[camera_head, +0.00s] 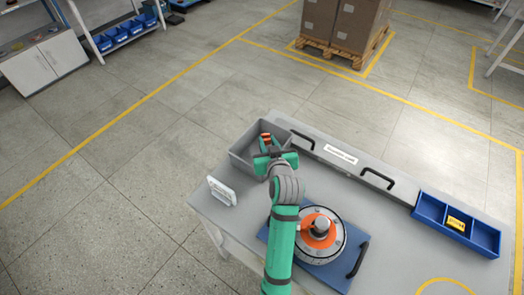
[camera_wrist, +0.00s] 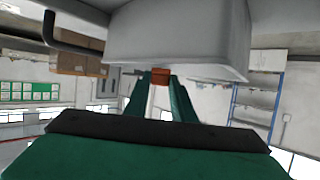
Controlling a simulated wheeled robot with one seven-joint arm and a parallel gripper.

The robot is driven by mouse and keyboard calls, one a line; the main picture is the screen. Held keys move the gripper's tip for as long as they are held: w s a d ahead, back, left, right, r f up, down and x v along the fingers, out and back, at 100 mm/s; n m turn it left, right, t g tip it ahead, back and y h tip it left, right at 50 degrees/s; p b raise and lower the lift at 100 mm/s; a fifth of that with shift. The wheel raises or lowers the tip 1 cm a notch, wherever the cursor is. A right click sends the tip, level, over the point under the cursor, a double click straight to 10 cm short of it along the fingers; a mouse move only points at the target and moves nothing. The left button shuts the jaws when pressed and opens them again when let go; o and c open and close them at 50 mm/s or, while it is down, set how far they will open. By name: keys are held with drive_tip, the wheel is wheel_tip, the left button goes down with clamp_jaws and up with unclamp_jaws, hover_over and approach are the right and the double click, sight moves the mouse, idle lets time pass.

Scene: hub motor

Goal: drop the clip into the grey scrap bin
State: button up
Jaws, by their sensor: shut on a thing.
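The grey scrap bin (camera_head: 238,158) stands at the back left corner of the grey workbench. My gripper (camera_head: 267,143) is over the bin, at its right part in the head view. An orange-brown clip (camera_head: 265,137) shows at the fingertips. In the wrist view, my gripper (camera_wrist: 160,82) has its green fingers closed on the small orange-brown clip (camera_wrist: 160,75). Most of the clip is hidden by the fingers. I cannot tell the exact height of the clip above the bin floor.
A hub motor with an orange centre (camera_head: 320,232) sits on a blue mat (camera_head: 335,278) under my arm's right side. A white stand (camera_head: 221,190) is at the bench's left edge. A blue divided tray (camera_head: 457,224) is at right. Black handles line the bench's back.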

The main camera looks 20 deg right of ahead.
drive_tip(key=o, duration=1.1)
drive_tip(key=shift+c, duration=0.2)
drive_tip(key=v, duration=1)
drive_tip(key=shift+s, duration=0.35)
drive_tip(key=shift+r, duration=0.15)
